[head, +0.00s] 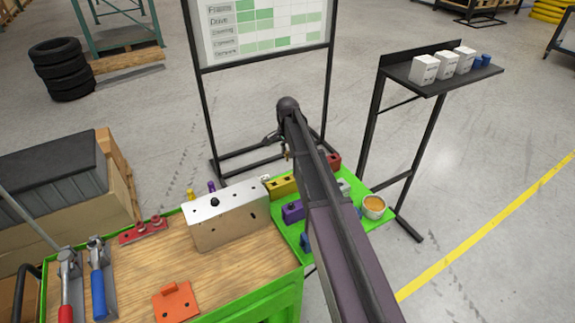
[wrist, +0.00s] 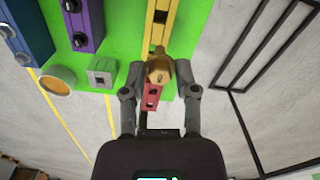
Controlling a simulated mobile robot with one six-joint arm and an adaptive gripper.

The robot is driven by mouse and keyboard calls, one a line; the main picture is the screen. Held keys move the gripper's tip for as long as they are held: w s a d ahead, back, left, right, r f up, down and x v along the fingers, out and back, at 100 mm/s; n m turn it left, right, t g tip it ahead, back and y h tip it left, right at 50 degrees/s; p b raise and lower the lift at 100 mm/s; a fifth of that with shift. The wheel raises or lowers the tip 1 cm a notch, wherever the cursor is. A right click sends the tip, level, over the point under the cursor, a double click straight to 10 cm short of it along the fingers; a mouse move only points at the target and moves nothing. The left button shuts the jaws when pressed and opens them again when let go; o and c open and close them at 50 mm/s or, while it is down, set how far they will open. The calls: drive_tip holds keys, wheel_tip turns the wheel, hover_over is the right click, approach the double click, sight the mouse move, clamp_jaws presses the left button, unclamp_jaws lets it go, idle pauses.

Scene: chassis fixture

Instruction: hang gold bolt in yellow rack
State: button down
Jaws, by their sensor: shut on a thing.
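My gripper (wrist: 160,78) is shut on the gold bolt (wrist: 158,70), whose head shows between the fingertips in the wrist view. In the head view my gripper (head: 283,142) is small and partly behind my arm, with a bit of the gold bolt (head: 287,153) below it. The yellow rack (head: 284,186) stands on the green surface, beyond the metal block. In the wrist view the yellow rack (wrist: 161,14) runs up from the bolt and has dark openings. The bolt overlaps its end there; I cannot tell whether they touch.
A purple rack (wrist: 83,22), a blue rack (wrist: 27,32), a grey block (wrist: 102,71), a red block (wrist: 150,98) and a round cup (wrist: 58,81) are nearby. The metal block (head: 228,217) stands left of the yellow rack. A whiteboard frame (head: 204,110) rises behind.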

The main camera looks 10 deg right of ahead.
drive_tip(key=shift+n, duration=0.3)
drive_tip(key=shift+f+b, duration=1.8)
drive_tip(key=shift+f, duration=0.5)
drive_tip(key=shift+f, duration=0.1)
drive_tip(key=shift+f+b, duration=1.85)
drive_tip(key=shift+b, duration=0.15)
drive_tip(key=shift+f+b, duration=0.45)
drive_tip(key=shift+f+b, duration=1.35)
drive_tip(key=shift+c, duration=1.5)
unclamp_jaws()
